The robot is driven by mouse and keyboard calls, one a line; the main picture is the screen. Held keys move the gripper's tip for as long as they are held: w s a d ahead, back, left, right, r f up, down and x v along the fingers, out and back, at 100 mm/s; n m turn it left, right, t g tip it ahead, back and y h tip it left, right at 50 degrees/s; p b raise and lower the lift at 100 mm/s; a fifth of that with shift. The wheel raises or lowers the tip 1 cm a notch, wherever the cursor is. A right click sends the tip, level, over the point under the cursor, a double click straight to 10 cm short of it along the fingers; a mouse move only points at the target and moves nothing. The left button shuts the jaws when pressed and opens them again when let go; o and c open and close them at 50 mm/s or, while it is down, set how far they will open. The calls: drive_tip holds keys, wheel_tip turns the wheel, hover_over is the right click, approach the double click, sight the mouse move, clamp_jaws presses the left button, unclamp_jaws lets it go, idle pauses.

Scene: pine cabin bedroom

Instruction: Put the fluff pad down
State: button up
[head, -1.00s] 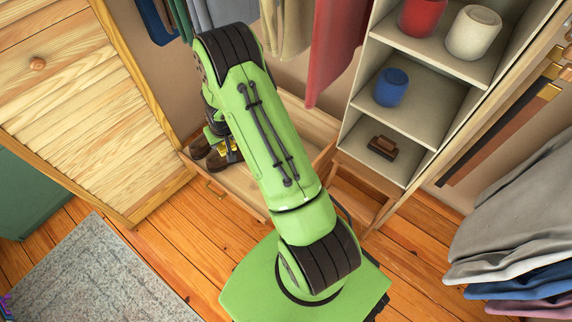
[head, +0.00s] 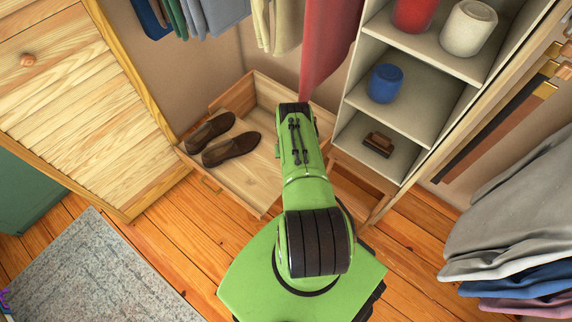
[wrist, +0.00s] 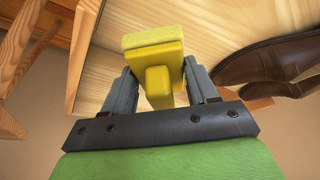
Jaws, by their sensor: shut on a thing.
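The fluff pad (wrist: 153,40) is yellow, with a wide block and a narrower grip, and shows in the wrist view. My gripper (wrist: 160,72) is shut on its grip, with one dark finger on each side. The pad's wide block points away from my wrist. In the wrist view it is over the pale wood of the open drawer, and I cannot tell whether it touches anything. In the head view my arm hides the gripper and the pad.
The open wooden drawer (head: 262,190) holds two brown shoes (head: 231,149) at its left; its middle is bare. A shelf unit (head: 352,103) at the right holds a brown brush (head: 378,144), a blue jar (head: 385,83) and other jars. A red garment (head: 325,45) hangs above the drawer.

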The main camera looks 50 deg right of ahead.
wheel_tip(320, 180, down, 7)
drive_tip(key=b, duration=0.3)
drive_tip(key=shift+r, duration=0.1)
drive_tip(key=o, duration=0.9)
drive_tip(key=shift+o, duration=0.2)
